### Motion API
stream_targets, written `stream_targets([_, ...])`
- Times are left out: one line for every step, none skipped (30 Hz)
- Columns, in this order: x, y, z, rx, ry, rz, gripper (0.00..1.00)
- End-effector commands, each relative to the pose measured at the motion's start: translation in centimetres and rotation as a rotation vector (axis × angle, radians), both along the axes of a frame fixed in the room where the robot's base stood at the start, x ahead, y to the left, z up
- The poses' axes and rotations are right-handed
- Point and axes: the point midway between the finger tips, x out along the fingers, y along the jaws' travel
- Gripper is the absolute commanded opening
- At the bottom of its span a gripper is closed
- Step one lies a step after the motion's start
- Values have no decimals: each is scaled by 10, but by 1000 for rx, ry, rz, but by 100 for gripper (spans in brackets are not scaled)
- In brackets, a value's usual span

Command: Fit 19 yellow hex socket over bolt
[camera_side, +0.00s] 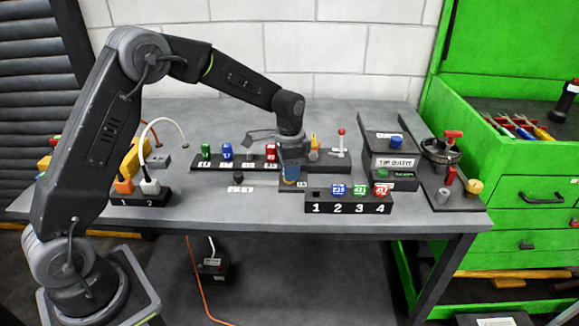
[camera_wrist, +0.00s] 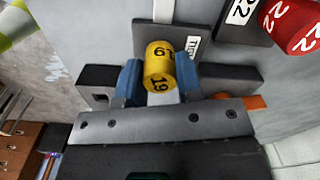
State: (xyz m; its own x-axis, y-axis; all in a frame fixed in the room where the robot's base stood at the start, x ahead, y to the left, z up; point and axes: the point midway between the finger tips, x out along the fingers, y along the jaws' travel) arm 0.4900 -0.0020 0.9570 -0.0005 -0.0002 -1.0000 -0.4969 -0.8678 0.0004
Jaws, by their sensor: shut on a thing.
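My gripper (camera_side: 291,176) is over the middle of the table, pointing down, in front of the long dark rack. In the wrist view its two blue fingertips (camera_wrist: 159,82) are shut on the yellow socket (camera_wrist: 160,62), one on each side. The socket is marked 19. In the side view the finger hides most of the socket. I cannot make out the bolt for certain; a small dark piece (camera_side: 239,180) stands on the table left of the gripper, beside a white label.
The long rack (camera_side: 215,165) behind holds green, blue and red sockets; a red one marked 22 (camera_wrist: 292,25) shows in the wrist view. A numbered block (camera_side: 348,205) with coloured pieces stands right of the gripper. Dark boxes (camera_side: 392,160) stand further right.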

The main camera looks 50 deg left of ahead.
Motion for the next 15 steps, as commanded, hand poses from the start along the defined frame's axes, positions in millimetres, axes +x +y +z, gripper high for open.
stream_targets([0,0,-1,0,0,0,12])
stream_targets([0,0,-2,0,0,0,12])
stream_targets([0,0,-3,0,-1,0,34])
stream_targets([0,0,-2,0,-1,0,37])
stream_targets([0,0,-2,0,-1,0,40])
stream_targets([0,0,-2,0,-1,0,43])
stream_targets([0,0,-2,0,-1,0,46])
stream_targets([0,0,-2,0,-1,0,49])
stream_targets([0,0,-2,0,-1,0,53])
stream_targets([0,0,-2,0,-1,0,56])
stream_targets([0,0,-2,0,-1,0,59])
stream_targets([0,0,-2,0,-1,0,63])
stream_targets([0,0,-2,0,-1,0,63])
stream_targets([0,0,-2,0,-1,0,63])
stream_targets([0,0,-2,0,-1,0,63])
